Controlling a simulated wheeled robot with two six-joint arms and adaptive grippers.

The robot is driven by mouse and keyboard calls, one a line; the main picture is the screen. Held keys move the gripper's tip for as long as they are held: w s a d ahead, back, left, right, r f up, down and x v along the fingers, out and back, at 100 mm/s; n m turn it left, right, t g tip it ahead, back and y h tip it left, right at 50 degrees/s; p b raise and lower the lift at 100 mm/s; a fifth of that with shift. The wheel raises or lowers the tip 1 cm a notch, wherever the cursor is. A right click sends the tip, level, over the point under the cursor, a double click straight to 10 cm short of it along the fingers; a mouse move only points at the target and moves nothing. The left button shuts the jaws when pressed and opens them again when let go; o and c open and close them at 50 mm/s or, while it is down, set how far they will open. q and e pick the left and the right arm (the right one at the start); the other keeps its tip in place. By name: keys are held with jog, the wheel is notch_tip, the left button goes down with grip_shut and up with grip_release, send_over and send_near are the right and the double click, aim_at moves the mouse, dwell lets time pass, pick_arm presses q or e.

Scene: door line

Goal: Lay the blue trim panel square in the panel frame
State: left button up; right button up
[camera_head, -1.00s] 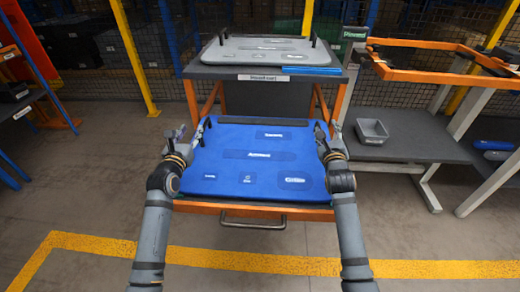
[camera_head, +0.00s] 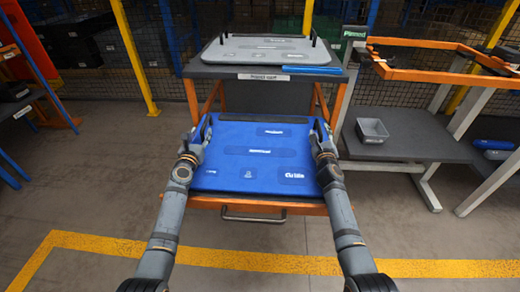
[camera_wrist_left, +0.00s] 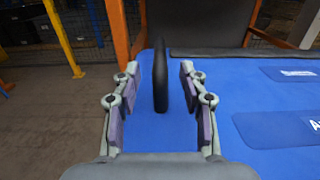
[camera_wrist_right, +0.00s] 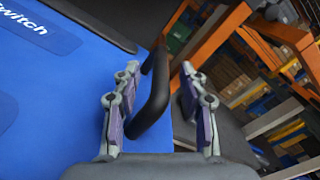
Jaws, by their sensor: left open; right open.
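The blue trim panel (camera_head: 225,165) lies flat on the lower level of the cart in front of me, with labelled patches on its face. It has a black upright handle at each side edge. My left gripper (camera_head: 200,138) is open, and the left handle (camera_wrist_left: 160,75) stands between its fingers with gaps showing. My right gripper (camera_head: 322,138) is open, and the right handle (camera_wrist_right: 152,100) lies between its fingers, nearer one finger. The panel frame appears to be the open orange frame (camera_head: 425,75) on a stand at the right; its middle is empty.
A grey panel (camera_head: 240,52) with black handles and a blue bar (camera_head: 310,70) lie on the cart's upper shelf (camera_head: 215,72). A grey bin (camera_head: 372,130) sits on the stand's lower shelf. Yellow posts and mesh stand behind.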

pick_arm(q)
grip_shut()
pick_arm(e)
grip_shut()
jog(key=shift+d, duration=0.1)
pick_arm(q)
jog(key=shift+a, duration=0.1)
